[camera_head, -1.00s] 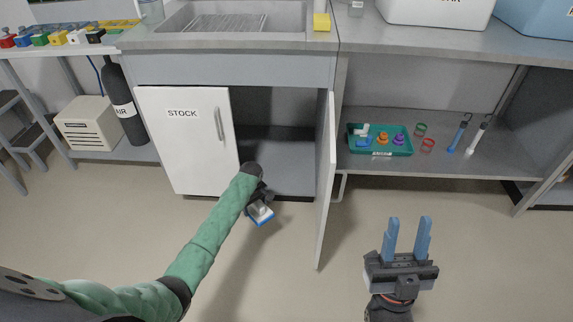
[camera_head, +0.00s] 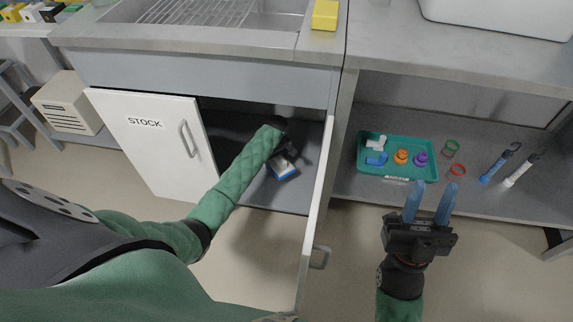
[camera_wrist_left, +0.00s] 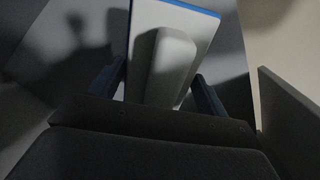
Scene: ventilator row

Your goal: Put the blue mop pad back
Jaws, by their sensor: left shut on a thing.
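The mop pad (camera_head: 283,169) is a small flat piece with a blue edge and a pale raised grip. My left gripper (camera_head: 284,155) is shut on it, inside the open cabinet under the sink, over the grey cabinet floor (camera_head: 284,199). In the left wrist view the pad (camera_wrist_left: 186,18) shows its pale back and blue rim, with its grip (camera_wrist_left: 168,70) between the fingers. Whether the pad touches the cabinet floor I cannot tell. My right gripper (camera_head: 430,203) is open and empty, in front of the right-hand shelf.
The STOCK door (camera_head: 150,145) is closed at the left of the opening. The other door (camera_head: 316,215) stands open at the right, close to my left arm. A green tray (camera_head: 397,178) with small coloured parts, rings and two tubes lie on the right shelf. A yellow sponge (camera_head: 325,14) lies by the sink.

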